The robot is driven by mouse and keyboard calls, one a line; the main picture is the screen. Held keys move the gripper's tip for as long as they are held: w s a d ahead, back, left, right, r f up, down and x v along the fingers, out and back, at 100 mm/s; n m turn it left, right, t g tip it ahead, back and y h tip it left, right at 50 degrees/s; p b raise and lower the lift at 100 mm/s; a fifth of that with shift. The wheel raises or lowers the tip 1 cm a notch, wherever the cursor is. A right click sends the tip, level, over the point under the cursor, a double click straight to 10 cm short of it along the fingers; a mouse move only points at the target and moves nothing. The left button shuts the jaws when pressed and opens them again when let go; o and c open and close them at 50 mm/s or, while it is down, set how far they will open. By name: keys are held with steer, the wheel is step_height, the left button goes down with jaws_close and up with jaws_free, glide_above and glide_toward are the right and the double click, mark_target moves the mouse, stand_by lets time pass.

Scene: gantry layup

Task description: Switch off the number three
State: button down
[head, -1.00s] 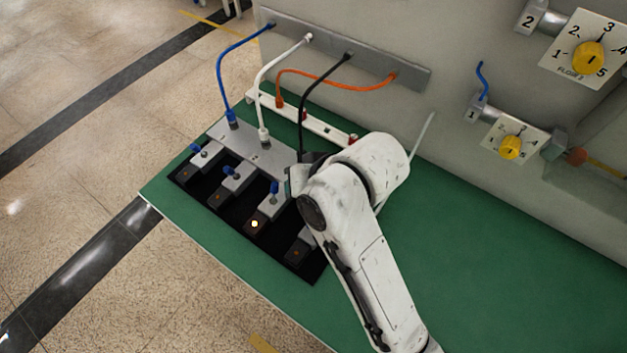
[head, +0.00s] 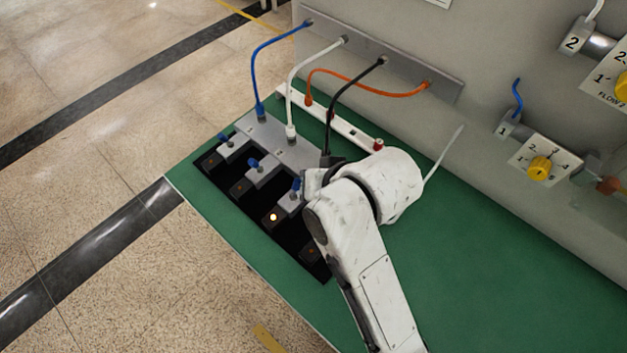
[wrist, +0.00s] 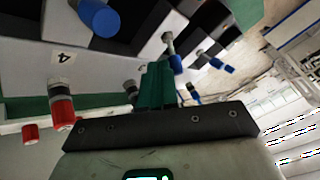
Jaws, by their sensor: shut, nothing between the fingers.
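A row of dark switch modules with grey blocks and blue-tipped levers lies on the green bench. On the third from the left, the lamp (head: 273,217) glows, and its blue lever (head: 295,186) stands right beside the end of my arm. My gripper (wrist: 158,85) shows in the wrist view with its teal fingers shut and empty. A block marked 4 (wrist: 62,57) is close to it, with a large blue lever tip (wrist: 100,17) above. Another metal lever (wrist: 168,40) is just beyond the fingertips; contact cannot be told. My arm hides most of the fourth module in the head view.
Blue, white, black and orange cables (head: 370,93) run from a grey wall strip (head: 440,88) behind the row. A white rail (head: 345,129) with a red cap lies behind. Yellow knob (head: 540,168) is on the wall at right. The right of the green bench (head: 480,270) is clear.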

steer(key=shift+s+a+r+t+h, duration=0.1)
steer(key=shift+s+a+t+h, duration=0.05)
steer(key=shift+s+t+h, duration=0.15)
steer(key=shift+s+a+n+t+h+p, duration=0.2)
steer(key=shift+n+t+h+p, duration=0.1)
steer(key=shift+n+t+p, duration=0.1)
steer(key=shift+s+a+n+t+h, duration=0.6)
steer(key=shift+s+t+h, duration=0.1)
steer(key=shift+t, duration=0.5)
steer(key=shift+w+d+r, duration=0.1)
steer(key=shift+w+d+f, duration=0.35)
steer(key=shift+w+d, duration=0.1)
steer(key=shift+w, duration=0.15)
